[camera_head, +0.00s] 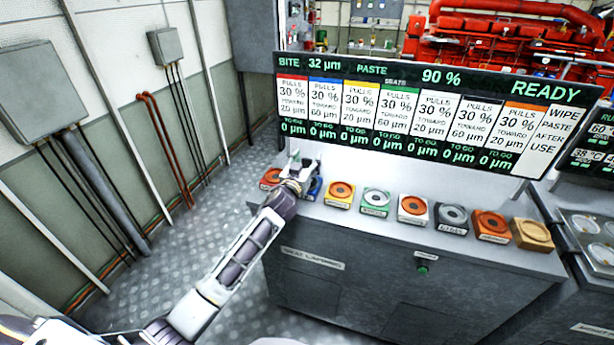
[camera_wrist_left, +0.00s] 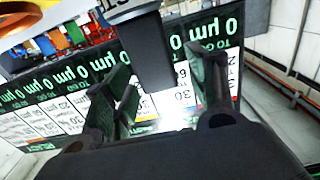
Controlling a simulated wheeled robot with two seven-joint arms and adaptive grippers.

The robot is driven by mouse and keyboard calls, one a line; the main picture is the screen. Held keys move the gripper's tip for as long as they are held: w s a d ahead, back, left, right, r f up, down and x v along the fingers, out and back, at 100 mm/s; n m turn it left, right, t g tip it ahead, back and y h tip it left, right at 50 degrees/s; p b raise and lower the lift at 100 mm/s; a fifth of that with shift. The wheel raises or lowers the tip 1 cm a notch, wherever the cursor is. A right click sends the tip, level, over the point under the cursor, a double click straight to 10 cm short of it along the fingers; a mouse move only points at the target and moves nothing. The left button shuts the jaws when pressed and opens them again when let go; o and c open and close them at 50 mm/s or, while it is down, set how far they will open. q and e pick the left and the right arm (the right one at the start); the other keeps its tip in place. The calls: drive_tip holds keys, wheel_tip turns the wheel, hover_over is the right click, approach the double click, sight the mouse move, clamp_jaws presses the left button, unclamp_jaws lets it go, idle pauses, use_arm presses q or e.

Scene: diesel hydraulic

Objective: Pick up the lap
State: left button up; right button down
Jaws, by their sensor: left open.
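Several ring-shaped laps on coloured square bases stand in a row on the grey bench (camera_head: 400,242). They include an orange-ringed lap on a yellow base (camera_head: 340,192), a lap on a green base (camera_head: 376,200), an orange one on a white base (camera_head: 412,208), a grey one (camera_head: 452,216) and an orange one (camera_head: 491,224). My left gripper (camera_head: 302,166) is open above the bench's left end, partly covering a blue base (camera_head: 314,188), beside a red-based lap (camera_head: 270,178). In the wrist view its fingers (camera_wrist_left: 160,62) are apart, with a dark block between or behind them that I cannot identify.
A wide READY display (camera_head: 430,118) stands behind the laps. A tan round-topped block (camera_head: 532,234) ends the row at right. A gauge console (camera_head: 592,240) stands further right. Open metal floor (camera_head: 215,220) lies left of the bench.

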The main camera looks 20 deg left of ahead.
idle(0.5)
use_arm(q)
drive_tip(key=shift+r, duration=0.1)
clamp_jaws()
